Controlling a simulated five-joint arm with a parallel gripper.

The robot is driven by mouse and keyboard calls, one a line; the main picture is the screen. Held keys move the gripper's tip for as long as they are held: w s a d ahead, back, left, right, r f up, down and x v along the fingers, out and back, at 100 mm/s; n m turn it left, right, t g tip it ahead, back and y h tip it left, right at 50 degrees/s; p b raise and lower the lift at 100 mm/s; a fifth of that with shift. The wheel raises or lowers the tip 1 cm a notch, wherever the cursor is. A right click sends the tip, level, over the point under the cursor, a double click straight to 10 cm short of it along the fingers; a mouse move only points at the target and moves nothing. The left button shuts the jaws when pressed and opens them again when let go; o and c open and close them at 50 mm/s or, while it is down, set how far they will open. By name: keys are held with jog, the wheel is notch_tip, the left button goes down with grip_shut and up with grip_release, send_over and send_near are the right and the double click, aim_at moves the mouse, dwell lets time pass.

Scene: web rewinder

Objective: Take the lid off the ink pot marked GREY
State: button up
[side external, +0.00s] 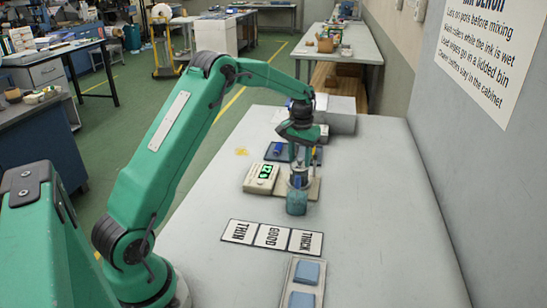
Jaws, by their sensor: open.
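My gripper (299,172) points down over the bench and is open. I cannot make out any label reading GREY, nor a clear lid, at this size. Small items right behind the gripper are partly hidden by it. A small blue object (278,149) lies on a dark blue pad (271,157) behind and to the left.
A cream device with a green display (261,178) stands left of the container. Cards marked THIN, GOOD and THICK (272,236) lie nearer, before a tray (290,270) of blue pads. Grey boxes (341,116) stand behind. The bench's right side (390,220) is clear beside a wall.

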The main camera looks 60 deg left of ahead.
aim_at(300, 160)
jog(key=shift+c, duration=0.3)
grip_shut()
jog(key=shift+r, duration=0.1)
dwell(0.4)
jog(key=shift+r, duration=0.45)
notch_tip(300, 160, up, 3)
jog(key=shift+r, duration=0.15)
jog(key=s+d+r, duration=0.2)
jog(key=d+r, duration=0.4)
jog(key=d, duration=0.5)
jog(key=shift+s+d+r, duration=0.2)
jog(key=shift+r, duration=0.1)
